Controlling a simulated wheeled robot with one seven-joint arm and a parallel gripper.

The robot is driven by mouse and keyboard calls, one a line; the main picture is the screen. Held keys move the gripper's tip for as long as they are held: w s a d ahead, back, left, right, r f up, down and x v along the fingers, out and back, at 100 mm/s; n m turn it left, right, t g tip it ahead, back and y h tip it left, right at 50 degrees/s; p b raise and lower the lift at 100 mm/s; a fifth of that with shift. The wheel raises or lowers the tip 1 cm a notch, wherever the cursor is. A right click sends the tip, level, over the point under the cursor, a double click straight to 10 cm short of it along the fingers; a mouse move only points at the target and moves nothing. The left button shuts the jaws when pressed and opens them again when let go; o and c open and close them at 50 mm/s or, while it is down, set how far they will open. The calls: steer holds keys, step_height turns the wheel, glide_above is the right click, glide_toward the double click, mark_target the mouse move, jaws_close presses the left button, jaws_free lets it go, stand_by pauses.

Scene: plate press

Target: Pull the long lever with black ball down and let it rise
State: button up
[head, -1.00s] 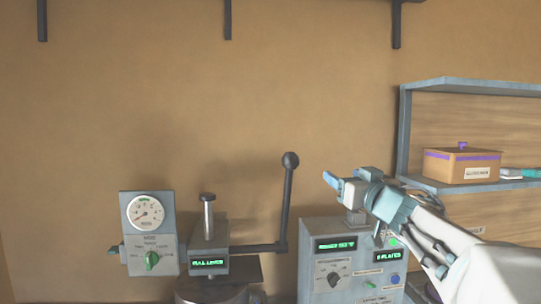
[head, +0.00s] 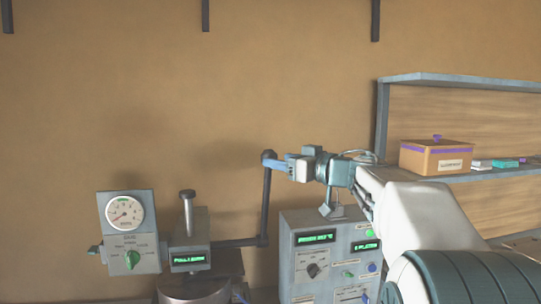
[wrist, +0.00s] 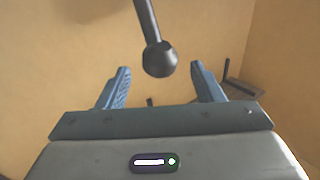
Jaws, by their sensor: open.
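The long dark lever (head: 266,205) stands nearly upright on the right side of the press (head: 190,245). Its black ball (wrist: 160,60) shows in the wrist view between and just beyond the two blue fingers, with the rod (wrist: 146,20) running up from it in that picture. My gripper (wrist: 160,85) is open, with a finger on each side of the ball and a gap to both. In the head view my gripper (head: 274,162) is level with the lever's top, and its fingertips cover most of the ball. Contact cannot be told there.
A gauge panel (head: 127,230) with a green knob stands left of the press. A grey control box (head: 310,265) with displays, dials and buttons stands below my gripper. A shelf (head: 470,80) with a cardboard box (head: 436,157) is at right. The wall above the lever is clear.

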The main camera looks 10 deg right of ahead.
steer(key=shift+p+x, duration=0.3)
steer(key=shift+x, duration=2.05)
